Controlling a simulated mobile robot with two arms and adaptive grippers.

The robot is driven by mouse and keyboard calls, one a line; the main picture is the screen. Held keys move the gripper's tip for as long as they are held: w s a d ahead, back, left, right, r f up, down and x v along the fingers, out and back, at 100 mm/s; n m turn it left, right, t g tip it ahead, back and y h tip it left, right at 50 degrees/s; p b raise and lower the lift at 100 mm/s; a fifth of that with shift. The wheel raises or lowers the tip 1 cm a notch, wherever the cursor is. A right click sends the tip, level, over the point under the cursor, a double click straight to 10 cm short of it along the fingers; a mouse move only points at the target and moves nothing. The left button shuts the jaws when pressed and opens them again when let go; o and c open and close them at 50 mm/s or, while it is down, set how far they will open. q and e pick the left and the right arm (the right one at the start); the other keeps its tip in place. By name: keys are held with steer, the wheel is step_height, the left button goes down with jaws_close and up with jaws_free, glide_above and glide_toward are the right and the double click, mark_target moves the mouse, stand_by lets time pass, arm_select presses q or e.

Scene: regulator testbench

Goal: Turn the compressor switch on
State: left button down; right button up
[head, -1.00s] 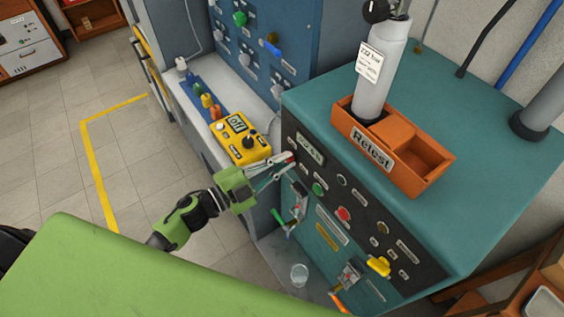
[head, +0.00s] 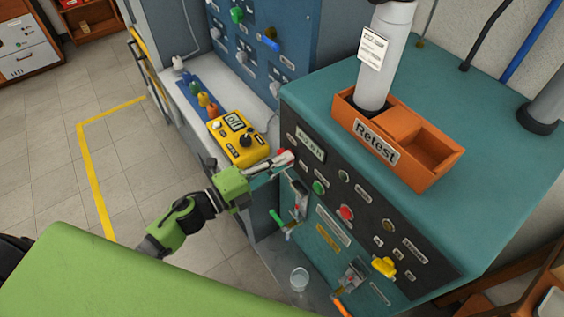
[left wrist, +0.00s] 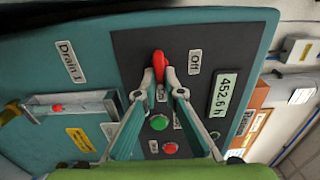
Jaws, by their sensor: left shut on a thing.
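The red switch lever (left wrist: 158,64) sits on the dark control panel of the teal compressor cabinet (head: 480,110), beside a label reading "Off" (left wrist: 195,62). My left gripper (head: 285,158) reaches the panel's upper left corner. In the left wrist view its two fingertips (left wrist: 158,87) close in on either side of the red lever and hold it. In the head view the fingers mostly hide the lever. A display reading "452.6 h" (left wrist: 224,95) is beside it. My right gripper is not in view.
A green button (head: 319,187), a red button (head: 345,213) and a yellow valve handle (head: 384,267) are on the same panel. A yellow control box (head: 238,138) stands close behind my left gripper. An orange "Retest" tray (head: 428,150) with a grey cylinder (head: 384,60) is on the cabinet top.

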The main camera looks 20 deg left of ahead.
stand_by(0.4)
arm_select(q)
steer(key=c, duration=2.1)
jaws_free()
steer(key=shift+c, duration=0.2)
steer(key=shift+s, duration=0.1)
steer(key=v, duration=1.2)
steer(key=shift+f, duration=0.1)
